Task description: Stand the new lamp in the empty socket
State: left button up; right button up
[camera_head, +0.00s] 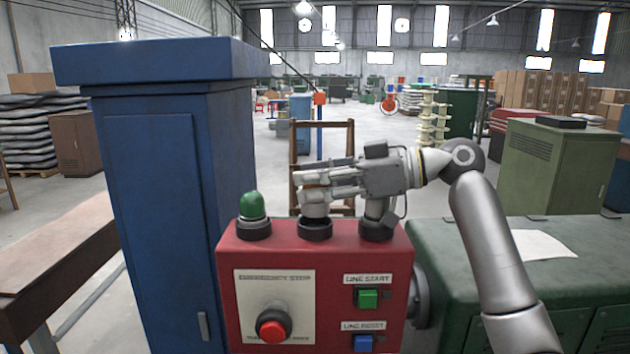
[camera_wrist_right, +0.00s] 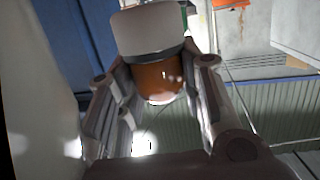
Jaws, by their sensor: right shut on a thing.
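The new lamp has a pale base, a dark ring and an orange-brown dome, seen clearly in the right wrist view (camera_wrist_right: 158,80). My right gripper (camera_head: 312,185) reaches in from the right and is shut on it. In the head view the lamp's pale base (camera_head: 315,211) shows below the fingers, upright at the middle socket (camera_head: 315,232) on the red control box (camera_head: 228,262). I cannot tell whether the base is inside the socket or just above it. A green lamp (camera_head: 252,206) stands in the left socket. The right socket (camera_head: 376,233) is partly covered by my gripper's hardware. My left gripper is not in view.
A tall blue cabinet (camera_head: 150,190) stands close on the left of the box. A green cabinet (camera_head: 540,290) with a paper sheet (camera_head: 540,244) is on the right. The box front has a red emergency stop button (camera_head: 271,327), a green button (camera_head: 367,298) and a blue button (camera_head: 363,343).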

jog(key=shift+f, duration=0.45)
dwell(1.7)
jog(key=o, duration=1.1)
jog(key=v, duration=1.2)
jog(key=shift+r, duration=0.1)
